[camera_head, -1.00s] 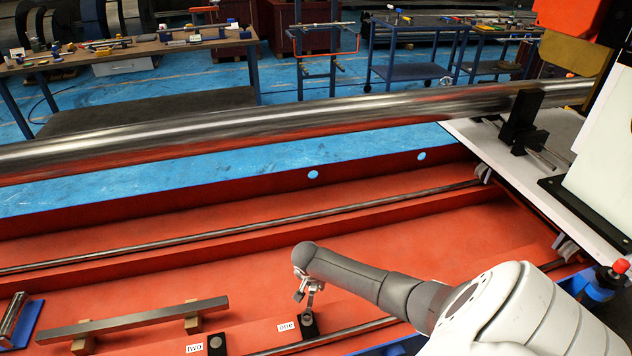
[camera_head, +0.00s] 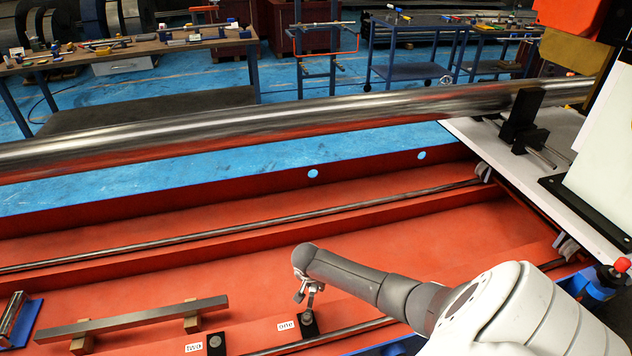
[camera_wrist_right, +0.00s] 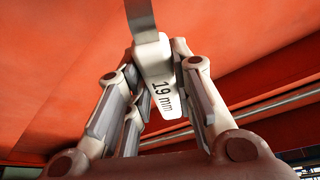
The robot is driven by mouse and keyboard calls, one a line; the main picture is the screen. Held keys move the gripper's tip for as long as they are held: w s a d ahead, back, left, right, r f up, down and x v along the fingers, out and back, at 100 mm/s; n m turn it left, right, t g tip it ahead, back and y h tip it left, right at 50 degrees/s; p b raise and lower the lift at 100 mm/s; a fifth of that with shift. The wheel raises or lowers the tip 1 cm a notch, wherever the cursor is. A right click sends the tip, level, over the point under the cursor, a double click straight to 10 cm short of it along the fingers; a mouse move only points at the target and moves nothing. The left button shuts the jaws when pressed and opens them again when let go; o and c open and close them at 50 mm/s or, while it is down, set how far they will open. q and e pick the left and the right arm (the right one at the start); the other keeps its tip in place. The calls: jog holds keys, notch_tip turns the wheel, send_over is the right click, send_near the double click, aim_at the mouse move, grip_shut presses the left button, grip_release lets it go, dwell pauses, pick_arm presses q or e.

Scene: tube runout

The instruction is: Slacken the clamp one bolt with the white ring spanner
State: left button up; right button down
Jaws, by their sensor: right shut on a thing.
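My right gripper (camera_head: 308,292) points down just above the black clamp one (camera_head: 309,327), which has a white label "one" (camera_head: 287,325) at its left. In the right wrist view, my right gripper (camera_wrist_right: 155,100) is shut on the white ring spanner (camera_wrist_right: 160,88). The spanner's white grip is marked "19 mm" and lies between the fingers. Its grey shank (camera_wrist_right: 146,18) runs out of the top of that view. The spanner's ring end and the clamp's bolt cannot be made out, so I cannot tell whether they touch. My left gripper is not in view.
A second black clamp (camera_head: 216,344), labelled "two", stands to the left. A grey bar (camera_head: 135,317) rests on wooden blocks on the red bed (camera_head: 240,285). A long steel tube (camera_head: 260,125) spans the view behind. A thin rod (camera_head: 240,228) crosses the bed.

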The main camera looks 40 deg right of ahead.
jog(key=shift+f+b, duration=0.4)
jog(key=shift+f, duration=0.25)
jog(key=shift+w+a+n, duration=0.15)
jog(key=shift+w+n, duration=0.05)
jog(key=shift+n, duration=0.1)
jog(key=w+a+n+t+y+p, duration=0.1)
jog(key=w+a+n+y, duration=0.3)
jog(key=a+n, duration=0.6)
jog(key=n+t, duration=0.1)
jog(key=n, duration=0.2)
jog(key=shift+w, duration=0.2)
jog(key=shift+d, duration=0.2)
